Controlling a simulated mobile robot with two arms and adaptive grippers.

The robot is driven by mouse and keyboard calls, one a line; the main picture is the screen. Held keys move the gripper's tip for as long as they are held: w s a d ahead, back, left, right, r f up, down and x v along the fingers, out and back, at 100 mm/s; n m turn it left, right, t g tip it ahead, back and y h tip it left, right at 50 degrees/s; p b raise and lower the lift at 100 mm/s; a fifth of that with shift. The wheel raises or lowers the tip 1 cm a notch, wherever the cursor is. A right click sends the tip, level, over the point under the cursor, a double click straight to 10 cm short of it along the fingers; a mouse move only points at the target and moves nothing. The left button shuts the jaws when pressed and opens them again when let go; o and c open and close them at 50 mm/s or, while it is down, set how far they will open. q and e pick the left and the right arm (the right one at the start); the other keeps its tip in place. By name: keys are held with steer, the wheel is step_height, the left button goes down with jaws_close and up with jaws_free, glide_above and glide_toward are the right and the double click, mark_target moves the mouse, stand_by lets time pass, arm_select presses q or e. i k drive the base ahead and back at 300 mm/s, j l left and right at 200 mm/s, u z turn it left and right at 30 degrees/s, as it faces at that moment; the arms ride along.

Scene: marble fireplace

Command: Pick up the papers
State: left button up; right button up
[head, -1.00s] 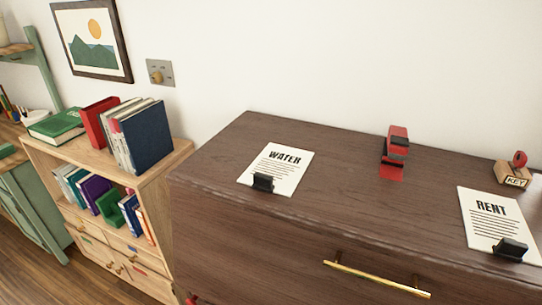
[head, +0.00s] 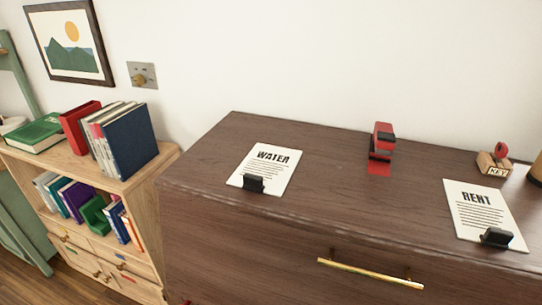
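A white sheet headed WATER (head: 272,165) lies flat on the dark wooden cabinet top (head: 325,170), left of its middle. A black clip (head: 253,184) sits at the sheet's front edge. A second white sheet headed RENT (head: 481,207) lies on the same top toward the right. Another black clip (head: 497,237) sits at its front edge. The two sheets are well apart. Neither of my grippers shows in the head view.
A red and black stapler-like object (head: 381,148) stands between the sheets, toward the back. A wooden KEY block (head: 494,163) is behind RENT. A brass handle (head: 370,273) is on the cabinet front. A bookshelf (head: 150,180) with books adjoins on the left.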

mark_target(481, 215)
steer(key=l+z, duration=0.1)
steer(key=z, duration=0.3)
steer(key=k+l+z, duration=0.1)
steer(key=z, duration=0.25)
steer(key=l+z, duration=0.1)
steer(key=z, duration=0.3)
